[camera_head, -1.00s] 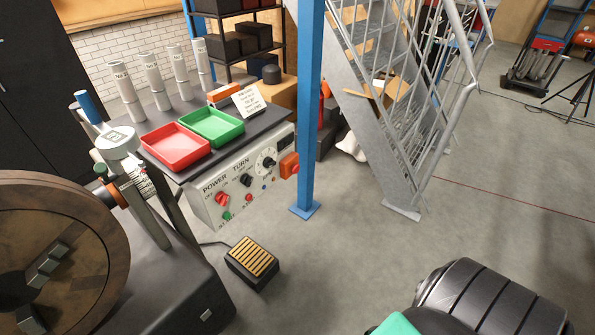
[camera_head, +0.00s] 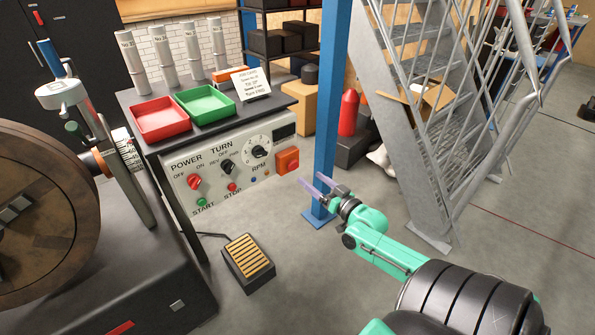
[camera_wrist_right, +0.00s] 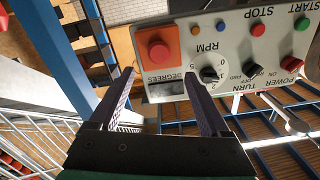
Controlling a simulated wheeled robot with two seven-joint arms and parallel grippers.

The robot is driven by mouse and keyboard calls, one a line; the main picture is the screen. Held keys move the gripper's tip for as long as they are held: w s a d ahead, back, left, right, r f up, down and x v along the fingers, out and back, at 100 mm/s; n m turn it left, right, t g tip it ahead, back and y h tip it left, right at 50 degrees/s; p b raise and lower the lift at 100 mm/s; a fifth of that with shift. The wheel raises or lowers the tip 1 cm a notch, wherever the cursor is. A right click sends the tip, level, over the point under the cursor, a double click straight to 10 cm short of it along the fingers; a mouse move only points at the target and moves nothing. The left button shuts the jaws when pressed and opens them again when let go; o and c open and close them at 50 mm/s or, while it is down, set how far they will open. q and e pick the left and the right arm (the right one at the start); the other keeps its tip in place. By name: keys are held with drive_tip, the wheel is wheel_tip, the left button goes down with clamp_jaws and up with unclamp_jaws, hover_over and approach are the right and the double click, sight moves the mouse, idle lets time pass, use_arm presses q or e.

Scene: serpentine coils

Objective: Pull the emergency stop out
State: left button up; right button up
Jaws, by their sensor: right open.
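The emergency stop is a red mushroom button on an orange box (camera_head: 287,161) at the right end of the control panel (camera_head: 215,170). In the right wrist view, the red button (camera_wrist_right: 159,52) shows on its orange box, upside down, ahead of the jaws. My right gripper (camera_head: 317,186) is open and empty, to the right of and below the stop in the head view, apart from it. In the right wrist view, the open right gripper's fingertips (camera_wrist_right: 160,85) show below the button. My left gripper is not in view.
A blue post (camera_head: 333,110) stands close to my right gripper. The panel carries a red POWER knob (camera_head: 194,182), a black TURN knob (camera_head: 227,168) and START and STOP buttons. A foot pedal (camera_head: 247,262) lies on the floor. A metal stair (camera_head: 430,120) stands at the right.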

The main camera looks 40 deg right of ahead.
sight(295, 165)
drive_tip(key=w+b, duration=0.1)
drive_tip(key=w, duration=0.6)
drive_tip(key=shift+d+f, duration=0.1)
drive_tip(key=shift+w, duration=0.35)
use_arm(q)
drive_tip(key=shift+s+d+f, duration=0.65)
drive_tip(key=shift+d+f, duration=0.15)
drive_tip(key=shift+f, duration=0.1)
